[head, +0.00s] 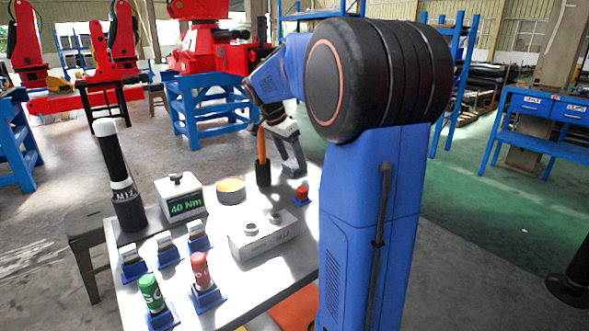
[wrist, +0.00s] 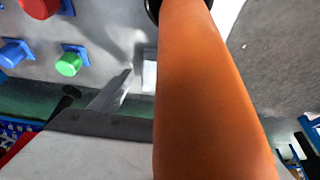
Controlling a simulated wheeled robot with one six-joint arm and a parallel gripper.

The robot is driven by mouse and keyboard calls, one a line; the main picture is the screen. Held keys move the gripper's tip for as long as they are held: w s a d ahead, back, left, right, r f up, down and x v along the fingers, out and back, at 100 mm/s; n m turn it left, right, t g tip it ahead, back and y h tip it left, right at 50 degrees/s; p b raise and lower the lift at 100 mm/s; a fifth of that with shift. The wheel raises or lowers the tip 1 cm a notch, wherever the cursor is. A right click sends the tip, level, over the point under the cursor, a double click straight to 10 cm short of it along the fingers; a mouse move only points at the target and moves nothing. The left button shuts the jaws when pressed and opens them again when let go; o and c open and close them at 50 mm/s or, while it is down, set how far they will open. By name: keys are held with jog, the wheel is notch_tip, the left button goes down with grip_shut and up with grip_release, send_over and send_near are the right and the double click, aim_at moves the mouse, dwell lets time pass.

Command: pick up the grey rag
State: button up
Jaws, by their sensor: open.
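I cannot make out a grey rag in either view. My gripper (head: 293,168) is over the far part of the table in the head view, pointing down, beside an upright orange handle (head: 262,146). In the wrist view one metal finger (wrist: 112,92) shows. The orange handle (wrist: 208,95) stands very close to the camera there and hides the other side of the gripper. The jaws are open, and I see nothing held.
The grey table (head: 222,286) carries a 40 Nm box (head: 181,197), a round tin (head: 231,191), a pale box with knobs (head: 263,235), a red button (head: 301,193), a tall black tool (head: 121,180), and blue holders, including green (head: 152,293) and red (head: 200,270) pieces.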

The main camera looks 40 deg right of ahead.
jog(key=shift+d+f, duration=0.15)
jog(key=shift+f, duration=0.2)
jog(key=c, duration=1.2)
jog(key=shift+r, duration=0.15)
jog(key=shift+c, duration=0.2)
